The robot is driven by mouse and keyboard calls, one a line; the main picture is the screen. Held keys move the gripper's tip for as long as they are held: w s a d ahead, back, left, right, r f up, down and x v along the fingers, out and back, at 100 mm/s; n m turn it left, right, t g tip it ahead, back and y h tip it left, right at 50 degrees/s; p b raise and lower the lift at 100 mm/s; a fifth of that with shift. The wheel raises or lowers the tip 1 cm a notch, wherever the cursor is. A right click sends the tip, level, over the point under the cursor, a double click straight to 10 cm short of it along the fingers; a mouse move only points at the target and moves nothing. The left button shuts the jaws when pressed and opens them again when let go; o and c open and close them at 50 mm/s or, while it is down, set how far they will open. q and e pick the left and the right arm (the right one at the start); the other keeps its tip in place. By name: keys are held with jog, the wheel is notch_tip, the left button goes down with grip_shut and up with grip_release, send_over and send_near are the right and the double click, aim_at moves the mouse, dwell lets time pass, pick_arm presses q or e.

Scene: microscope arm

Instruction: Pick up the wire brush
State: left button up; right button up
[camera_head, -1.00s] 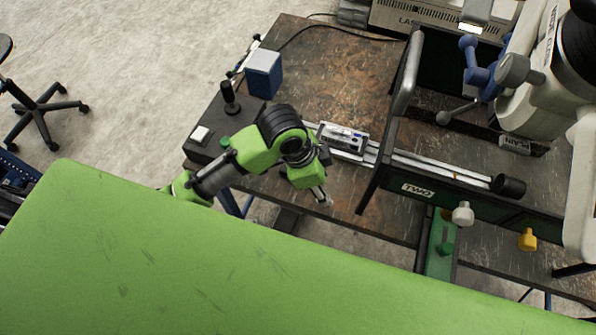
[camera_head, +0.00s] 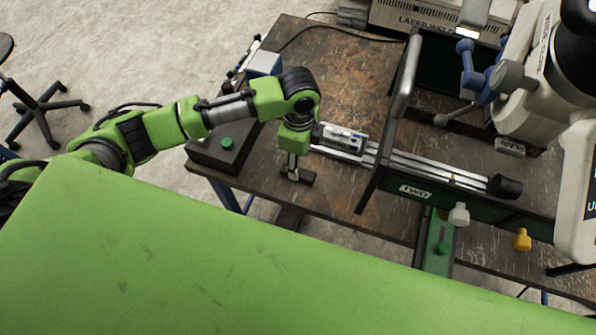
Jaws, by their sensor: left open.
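My left gripper (camera_head: 297,175) hangs at the end of my green arm, pointing down over the front part of the dark, worn table top (camera_head: 345,190). Its jaws are open; the dark fingertips are small in the picture. I cannot make out a wire brush with certainty; it may be hidden by my arm or too small to tell. My right gripper is not in view.
A silver rail with a small boxed device (camera_head: 342,138) lies just right of my left gripper. A microscope (camera_head: 540,85) stands at right. A black box with a green button (camera_head: 227,143) and a blue-and-white box (camera_head: 264,63) are at left.

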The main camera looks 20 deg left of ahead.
aim_at(306, 177)
pick_arm(q)
jog(key=shift+f, duration=0.75)
notch_tip(306, 177, down, 5)
jog(key=shift+a+r+p, duration=0.1)
jog(key=shift+p, duration=0.85)
jog(key=shift+f, duration=0.25)
jog(key=shift+w, duration=0.1)
jog(key=c, duration=1.2)
